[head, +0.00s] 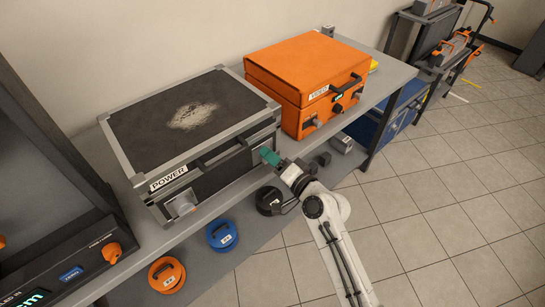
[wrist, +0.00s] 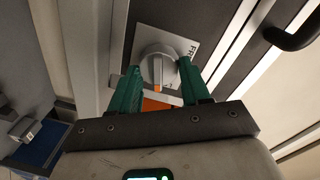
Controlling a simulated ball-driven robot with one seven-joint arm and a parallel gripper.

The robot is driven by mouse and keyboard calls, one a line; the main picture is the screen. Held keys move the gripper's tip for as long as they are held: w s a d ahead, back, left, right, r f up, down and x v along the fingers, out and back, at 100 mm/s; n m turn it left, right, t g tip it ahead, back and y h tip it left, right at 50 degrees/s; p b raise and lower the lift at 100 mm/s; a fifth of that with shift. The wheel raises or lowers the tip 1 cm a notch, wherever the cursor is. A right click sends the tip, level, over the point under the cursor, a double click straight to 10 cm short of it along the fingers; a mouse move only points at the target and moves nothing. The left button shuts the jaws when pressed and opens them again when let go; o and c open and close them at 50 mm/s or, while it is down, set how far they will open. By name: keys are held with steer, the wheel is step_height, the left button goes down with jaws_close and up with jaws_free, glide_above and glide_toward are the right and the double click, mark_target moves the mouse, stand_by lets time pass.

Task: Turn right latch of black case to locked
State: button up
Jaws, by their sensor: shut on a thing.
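The black case (head: 150,130) labelled POWER lies closed on the grey shelf, with a pale worn patch on its lid. My gripper (head: 268,157) is at the right end of its front face and hides the right latch in the head view. In the wrist view the right latch (wrist: 158,62) is a grey round knob with a raised bar on a pale plate. The green fingers of my gripper (wrist: 160,74) stand on either side of the knob, shut on it. Lettering shows on the plate at the right, partly covered by a finger, and an orange patch shows below the knob.
The case's left latch (head: 181,207) and black handle (head: 222,155) are on the same front face. An orange case (head: 290,75) labelled VIDEO stands close to the right. Orange (head: 166,276) and blue (head: 222,236) reels lie below the shelf. Tiled floor at right is open.

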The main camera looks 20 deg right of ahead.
steer(key=shift+d+f+m+p, duration=0.1)
steer(key=shift+m+p, duration=0.2)
steer(key=shift+m, duration=1.1)
steer(key=o, duration=1.1)
steer(key=shift+c, duration=0.2)
steer(key=b+v, duration=0.1)
steer(key=v, duration=0.9)
steer(key=shift+s+d, duration=0.2)
steer(key=shift+s, duration=0.15)
